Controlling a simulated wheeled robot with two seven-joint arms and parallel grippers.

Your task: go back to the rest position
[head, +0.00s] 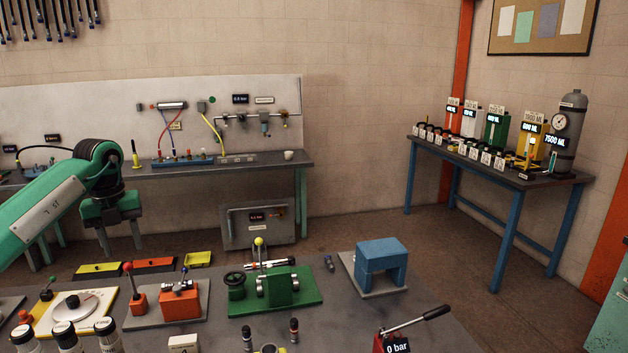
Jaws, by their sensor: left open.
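My left arm, green with dark joints, comes in from the left. My left gripper (119,238) hangs pointing down, its two dark fingers apart with nothing seen between them. In the picture it is above the back left part of the near bench (340,315), over a yellow tray (98,270) and an orange tray (154,264). My right gripper is not in view.
The near bench carries an orange lever unit (180,300), a green valve unit (283,287), a blue block (381,262) and a pump handle (415,320). A back bench (240,168) stands along the wall. A blue-legged table (500,172) with gauges stands right; floor between is clear.

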